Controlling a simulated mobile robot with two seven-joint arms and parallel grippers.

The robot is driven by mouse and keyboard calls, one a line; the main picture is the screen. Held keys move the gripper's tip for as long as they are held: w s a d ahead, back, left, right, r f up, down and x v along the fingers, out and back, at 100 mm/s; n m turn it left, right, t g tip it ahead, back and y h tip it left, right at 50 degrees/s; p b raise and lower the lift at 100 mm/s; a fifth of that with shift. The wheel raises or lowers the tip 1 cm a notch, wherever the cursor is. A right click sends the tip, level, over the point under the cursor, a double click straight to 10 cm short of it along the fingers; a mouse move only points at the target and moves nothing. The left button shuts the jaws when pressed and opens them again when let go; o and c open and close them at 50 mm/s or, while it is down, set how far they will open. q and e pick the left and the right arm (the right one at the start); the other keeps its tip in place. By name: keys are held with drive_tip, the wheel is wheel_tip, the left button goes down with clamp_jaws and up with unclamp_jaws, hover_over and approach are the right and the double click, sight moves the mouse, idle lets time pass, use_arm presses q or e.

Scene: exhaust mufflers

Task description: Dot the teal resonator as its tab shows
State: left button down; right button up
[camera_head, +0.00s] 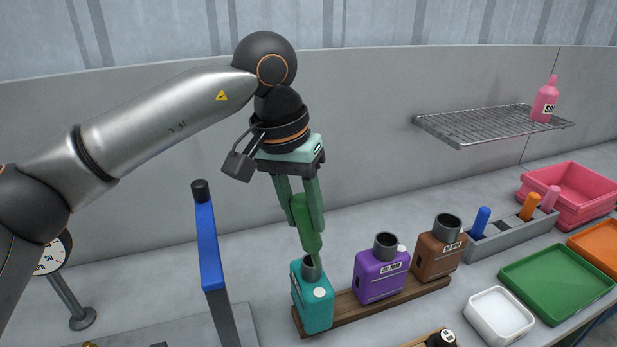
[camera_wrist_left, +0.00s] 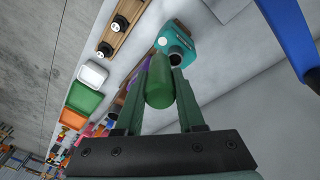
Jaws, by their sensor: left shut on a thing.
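The teal resonator (camera_head: 314,306) stands upright at the left end of a wooden board. It has a dark open neck and a pale round spot on its upper face; I cannot make out any marking there. My left gripper (camera_head: 306,222) is shut on a green marker (camera_head: 305,228) that points down. The marker's lower end appears just above the resonator's neck; whether they touch I cannot tell. The left wrist view shows the green marker (camera_wrist_left: 160,84) between the fingers and the teal resonator (camera_wrist_left: 178,42) beyond. My right gripper is not in view.
A purple canister (camera_head: 380,275) and a brown canister (camera_head: 437,254) share the board (camera_head: 345,308). A grey rack (camera_head: 505,238) holds blue, orange and pink markers. A blue upright post (camera_head: 208,248) stands left. A white tray (camera_head: 497,315) and green tray (camera_head: 556,280) lie right.

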sight(306, 251)
use_arm(q)
drive_tip(key=shift+w+d+r, duration=0.2)
drive_tip(key=shift+s+f+b, duration=0.15)
drive_tip(key=shift+f+b, duration=0.45)
drive_tip(key=shift+b, duration=0.05)
drive_tip(key=shift+f+b, duration=0.35)
drive_tip(key=shift+f, duration=0.05)
wheel_tip(306, 251, down, 4)
drive_tip(key=b, duration=0.3)
drive_tip(key=shift+r, duration=0.1)
drive_tip(key=shift+f+b, duration=0.4)
drive_tip(key=shift+f, duration=0.15)
idle(1.2)
